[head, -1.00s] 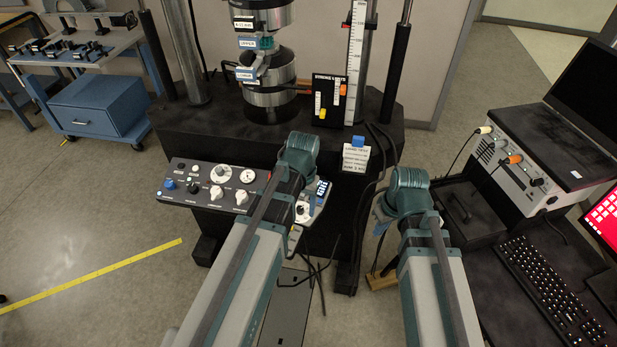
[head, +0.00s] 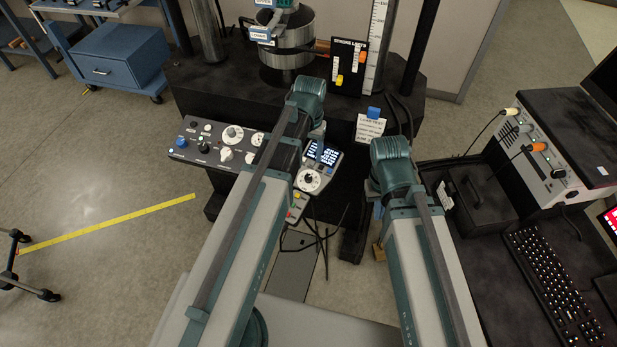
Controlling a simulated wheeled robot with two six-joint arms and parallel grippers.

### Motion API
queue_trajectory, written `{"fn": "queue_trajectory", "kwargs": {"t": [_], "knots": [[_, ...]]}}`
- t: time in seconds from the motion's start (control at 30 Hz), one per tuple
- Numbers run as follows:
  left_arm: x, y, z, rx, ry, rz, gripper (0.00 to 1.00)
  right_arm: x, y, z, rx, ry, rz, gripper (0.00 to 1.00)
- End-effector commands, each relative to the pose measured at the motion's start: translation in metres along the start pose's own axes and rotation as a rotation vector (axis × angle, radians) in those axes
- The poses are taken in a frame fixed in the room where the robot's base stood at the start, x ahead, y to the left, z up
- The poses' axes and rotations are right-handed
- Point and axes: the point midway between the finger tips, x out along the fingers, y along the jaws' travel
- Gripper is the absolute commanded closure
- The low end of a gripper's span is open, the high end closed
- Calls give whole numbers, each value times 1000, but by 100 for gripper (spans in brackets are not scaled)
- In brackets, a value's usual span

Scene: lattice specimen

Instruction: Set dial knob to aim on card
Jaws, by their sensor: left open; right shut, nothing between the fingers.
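The grey control panel (head: 215,146) below the test machine carries a white dial (head: 232,136) and several other knobs. A handset (head: 318,168) at its right end has a lit screen and a round white dial knob (head: 309,180). I cannot tell which dial is meant or read its setting. A white card (head: 370,127) with a blue clip hangs on the machine's front; its print is too small to read. My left gripper (head: 317,132) is open above the handset, mostly hidden by its wrist. My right gripper (head: 379,210) is shut and empty below the card, mostly hidden by its arm.
The test machine's black base (head: 250,95) stands behind. A stroke limits plate (head: 348,68) is on it. At right are a cabled instrument box (head: 550,150) and a keyboard (head: 556,285). Cables hang below the handset. Open floor with a yellow strip (head: 110,222) lies left.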

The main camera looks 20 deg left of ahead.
Motion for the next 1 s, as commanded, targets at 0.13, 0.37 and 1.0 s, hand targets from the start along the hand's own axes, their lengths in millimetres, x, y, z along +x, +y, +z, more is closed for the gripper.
{"fn": "queue_trajectory", "kwargs": {"t": [0.13,0.37,1.0], "knots": [[28,0,0,0,0,0,38,28,-3,-2,0,0,0,100],[61,0,0,0,0,0,38,60,-6,-4,0,0,0,100],[111,0,0,0,0,0,38,111,-11,-7,0,0,-1,100]]}}
